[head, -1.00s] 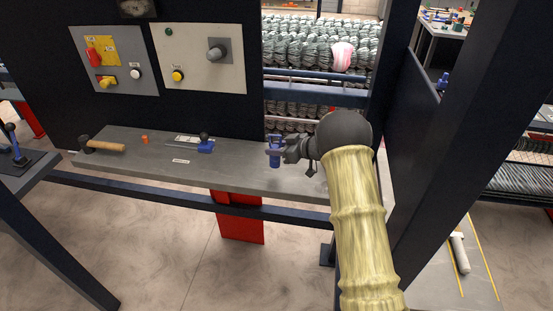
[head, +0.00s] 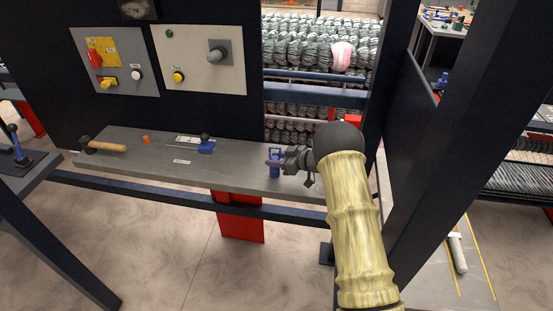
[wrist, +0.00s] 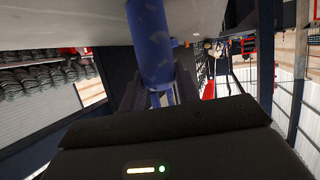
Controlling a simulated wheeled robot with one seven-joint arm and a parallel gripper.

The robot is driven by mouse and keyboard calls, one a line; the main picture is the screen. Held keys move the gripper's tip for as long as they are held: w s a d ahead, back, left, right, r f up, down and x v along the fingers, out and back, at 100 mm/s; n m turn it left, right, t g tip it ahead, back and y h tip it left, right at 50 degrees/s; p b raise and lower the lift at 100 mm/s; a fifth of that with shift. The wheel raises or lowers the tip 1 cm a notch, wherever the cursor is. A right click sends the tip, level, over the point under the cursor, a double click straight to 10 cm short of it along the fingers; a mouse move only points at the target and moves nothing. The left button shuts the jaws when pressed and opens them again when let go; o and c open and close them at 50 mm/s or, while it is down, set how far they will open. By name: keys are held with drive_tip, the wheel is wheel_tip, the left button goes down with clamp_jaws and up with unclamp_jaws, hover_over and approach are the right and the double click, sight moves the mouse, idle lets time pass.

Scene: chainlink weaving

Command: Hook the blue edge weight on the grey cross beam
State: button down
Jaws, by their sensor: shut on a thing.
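The blue edge weight (head: 275,168) is in my gripper (head: 281,161), held over the right part of the grey bench in the head view. It looks roughly upright there; whether it touches the bench top is hard to tell. In the wrist view the weight (wrist: 150,40) is a blue cylinder between the dark fingers (wrist: 160,97), which are shut on it. A blue-grey horizontal beam (head: 312,95) crosses the opening behind, above and apart from the weight; I cannot tell for sure whether it is the grey cross beam.
The grey bench (head: 235,178) carries a hammer (head: 110,147), an orange piece (head: 146,139) and a blue-knobbed tool (head: 206,146) to the left. A dark upright post (head: 452,150) stands close to my arm's right. Wire coils (head: 310,45) fill the opening behind.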

drive_tip(key=c, duration=1)
unclamp_jaws()
drive_tip(key=shift+f, duration=0.2)
drive_tip(key=b+v, duration=0.1)
drive_tip(key=v, duration=0.3)
drive_tip(key=b+v, duration=0.1)
drive_tip(key=v, duration=0.3)
drive_tip(key=b+v, duration=0.2)
drive_tip(key=v, duration=0.2)
drive_tip(key=shift+s, duration=0.3)
drive_tip(key=shift+w, duration=0.1)
